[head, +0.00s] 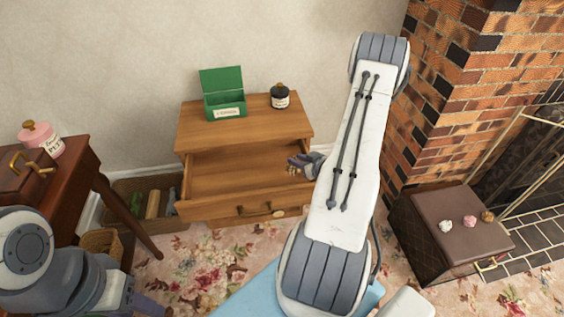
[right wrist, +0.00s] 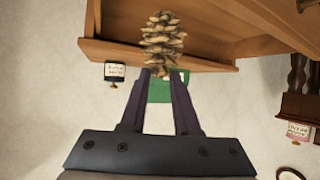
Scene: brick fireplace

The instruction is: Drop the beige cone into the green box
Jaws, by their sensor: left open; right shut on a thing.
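The beige cone (right wrist: 162,42) is a scaly pine cone, seen in the right wrist view between the tips of my right gripper (right wrist: 161,73). My right gripper (head: 300,164) is shut on it. In the head view the cone (head: 292,171) shows small, over the right end of the open drawer. The green box (head: 226,104) stands on the dresser top with its lid up and a white label in front. It is partly hidden behind my fingers in the right wrist view (right wrist: 159,90). My left gripper (head: 147,304) is open at the lower left, partly out of frame, far from the cone.
The wooden dresser (head: 290,125) has its upper drawer (head: 235,178) pulled open, and it looks empty. A black jar (head: 280,97) stands right of the box. A side table with a pink jar (head: 41,139) is at left. A brown chest (head: 445,207) stands by the brick fireplace.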

